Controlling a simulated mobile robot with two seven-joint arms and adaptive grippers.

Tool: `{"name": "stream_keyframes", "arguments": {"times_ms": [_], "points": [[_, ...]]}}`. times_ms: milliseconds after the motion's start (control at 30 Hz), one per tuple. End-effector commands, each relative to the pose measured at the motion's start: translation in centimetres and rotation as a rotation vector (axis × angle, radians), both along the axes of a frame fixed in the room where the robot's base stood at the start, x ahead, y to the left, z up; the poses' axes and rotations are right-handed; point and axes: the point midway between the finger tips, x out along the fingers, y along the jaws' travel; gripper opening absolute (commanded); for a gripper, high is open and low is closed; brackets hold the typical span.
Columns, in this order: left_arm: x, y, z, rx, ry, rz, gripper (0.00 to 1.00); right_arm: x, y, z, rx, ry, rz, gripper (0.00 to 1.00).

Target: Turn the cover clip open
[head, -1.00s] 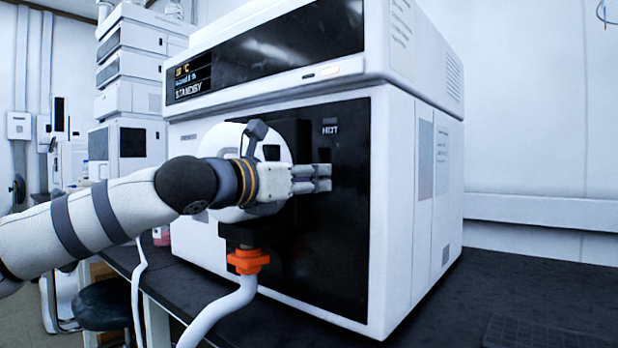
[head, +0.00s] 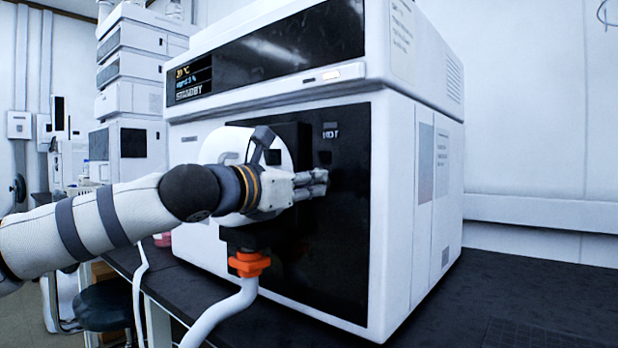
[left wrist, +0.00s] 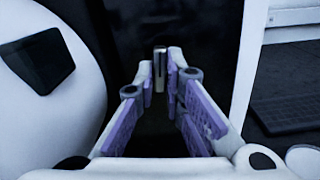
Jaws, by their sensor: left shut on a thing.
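My left gripper (head: 322,184) reaches across the instrument's black front panel (head: 345,235), its fingertips at the panel right of the round white cover (head: 213,150). In the left wrist view the fingers (left wrist: 160,72) converge and are shut on the small cover clip (left wrist: 160,62), which shows as a narrow upright piece with a light and a dark side between the tips. In the head view the fingers hide the clip. The round cover fills the left of the wrist view (left wrist: 85,105). My right gripper is in neither view.
The white instrument (head: 415,200) stands on a dark bench (head: 520,290). An orange fitting (head: 249,263) with a white hose (head: 220,312) hangs below the cover. A module stack (head: 128,100) stands behind at left.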

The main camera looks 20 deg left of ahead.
Motion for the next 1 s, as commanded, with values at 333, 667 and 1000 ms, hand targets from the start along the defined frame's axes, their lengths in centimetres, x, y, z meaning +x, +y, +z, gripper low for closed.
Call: {"name": "stream_keyframes", "arguments": {"times_ms": [333, 667, 1000], "points": [[-0.1, -0.1, 0.4, 0.298, -0.111, 0.0, 0.0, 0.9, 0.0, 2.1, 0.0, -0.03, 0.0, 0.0], [-0.1, -0.2, 0.3, 0.593, -0.218, 0.001, 0.0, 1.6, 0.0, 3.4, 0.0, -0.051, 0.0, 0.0], [-0.2, -0.2, 0.1, 0.896, -0.327, 0.001, 0.0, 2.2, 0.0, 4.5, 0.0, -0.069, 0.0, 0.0]]}}
